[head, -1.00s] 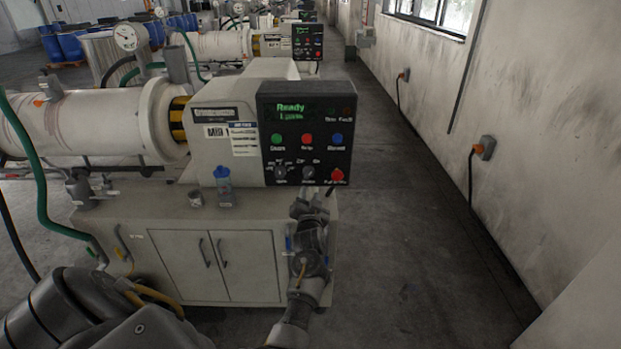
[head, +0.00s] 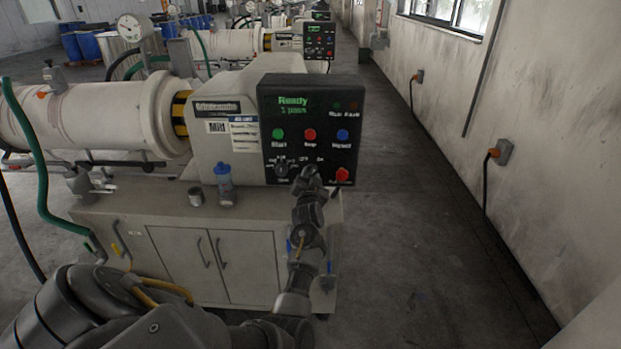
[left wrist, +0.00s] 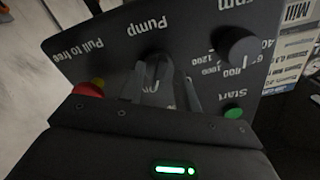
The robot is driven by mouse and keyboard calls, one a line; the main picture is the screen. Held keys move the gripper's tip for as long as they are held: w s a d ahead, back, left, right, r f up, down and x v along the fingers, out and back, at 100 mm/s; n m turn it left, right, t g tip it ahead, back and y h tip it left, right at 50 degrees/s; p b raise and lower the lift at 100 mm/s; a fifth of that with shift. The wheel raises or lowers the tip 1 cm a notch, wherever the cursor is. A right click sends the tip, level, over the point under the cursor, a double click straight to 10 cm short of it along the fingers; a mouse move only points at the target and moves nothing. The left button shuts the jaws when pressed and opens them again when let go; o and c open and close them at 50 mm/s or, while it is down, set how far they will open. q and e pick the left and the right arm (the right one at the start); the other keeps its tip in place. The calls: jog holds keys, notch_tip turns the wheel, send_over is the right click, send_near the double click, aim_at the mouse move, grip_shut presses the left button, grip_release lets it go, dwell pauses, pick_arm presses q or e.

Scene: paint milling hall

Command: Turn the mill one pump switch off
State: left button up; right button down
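The black control panel (head: 310,105) of the nearest mill carries green, red and blue buttons and a lit "Ready" display. The pump switch is a dark knob (left wrist: 155,61) under the "Pump" label in the left wrist view. In the head view my left gripper (head: 308,178) is at the panel's lower edge and covers this switch. In the left wrist view, my left gripper (left wrist: 155,85) has its fingers apart, with the knob just beyond and between their tips. I cannot tell whether they touch it. The knob's pointer is hard to read. My right gripper is out of view.
The speed knob (left wrist: 236,46) sits beside the pump switch. A red pull-to-free button (head: 342,174) is close on the other side. The aisle at right is clear.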

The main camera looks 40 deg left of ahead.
pick_arm(q)
jog(key=shift+d, duration=0.1)
grip_shut()
jog(key=shift+n, duration=0.3)
jog(key=shift+f+n, duration=0.1)
jog(key=shift+n, duration=0.5)
jog(key=n+b, duration=0.1)
jog(key=n, duration=0.2)
jog(key=n+b, duration=0.1)
jog(key=n, duration=0.4)
jog(key=shift+f, duration=0.1)
jog(key=shift+n+b, duration=0.5)
jog(key=shift+n, duration=0.5)
jog(key=shift+o, duration=0.3)
grip_release()
